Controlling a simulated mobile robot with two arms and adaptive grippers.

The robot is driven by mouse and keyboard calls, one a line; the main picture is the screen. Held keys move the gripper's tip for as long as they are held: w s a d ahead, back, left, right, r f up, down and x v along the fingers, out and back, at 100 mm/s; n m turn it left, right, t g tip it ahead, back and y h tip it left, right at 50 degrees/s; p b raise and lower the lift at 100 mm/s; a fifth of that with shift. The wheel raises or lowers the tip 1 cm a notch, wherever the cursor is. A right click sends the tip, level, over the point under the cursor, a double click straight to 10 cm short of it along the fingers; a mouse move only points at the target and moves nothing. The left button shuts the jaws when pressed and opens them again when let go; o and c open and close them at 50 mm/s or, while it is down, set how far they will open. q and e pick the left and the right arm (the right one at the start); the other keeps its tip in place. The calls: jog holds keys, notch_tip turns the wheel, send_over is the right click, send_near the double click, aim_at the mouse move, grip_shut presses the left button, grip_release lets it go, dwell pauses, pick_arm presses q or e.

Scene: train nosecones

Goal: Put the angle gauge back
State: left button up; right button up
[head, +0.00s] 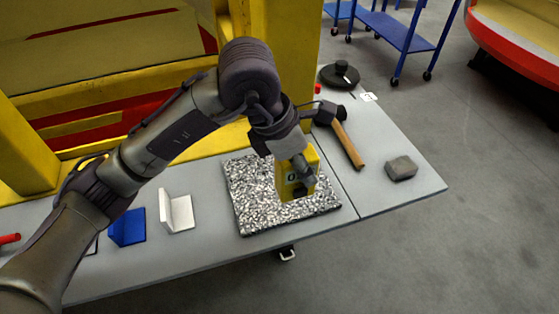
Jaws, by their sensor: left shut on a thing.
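The angle gauge, a yellow block with a small dark display (283,184), is in the head view over the speckled granite plate (250,218). My left gripper (303,179) reaches down from above and is shut on the gauge. The gripper and wrist hide part of the gauge. I cannot tell whether its lower end touches the plate or hangs just above it. My right gripper is not in view.
Left of the plate stand a white angle bracket (178,213) and a blue one (128,228). Right of it lie a hammer (347,142) and a grey block (401,168). A black round object (340,76) sits behind. The table's (405,195) right front is clear.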

pick_arm(q)
jog(key=w+a+f+p, duration=0.1)
jog(key=w+f, duration=0.2)
jog(key=w+a+f+p, duration=0.1)
jog(key=w+f+p, duration=0.1)
jog(key=w+f, duration=0.1)
jog(key=w+a+f+p, duration=0.1)
jog(key=w+f+p, duration=0.1)
jog(key=w+f, duration=0.1)
jog(key=shift+w+f, duration=0.35)
jog(key=shift+w, duration=0.1)
jog(key=shift+f, duration=0.55)
jog(key=o, duration=1.3)
jog(key=shift+o, duration=0.2)
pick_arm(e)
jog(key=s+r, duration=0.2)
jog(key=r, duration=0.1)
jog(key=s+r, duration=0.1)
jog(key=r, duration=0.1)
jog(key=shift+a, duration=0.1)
pick_arm(q)
jog(key=shift+r, duration=0.15)
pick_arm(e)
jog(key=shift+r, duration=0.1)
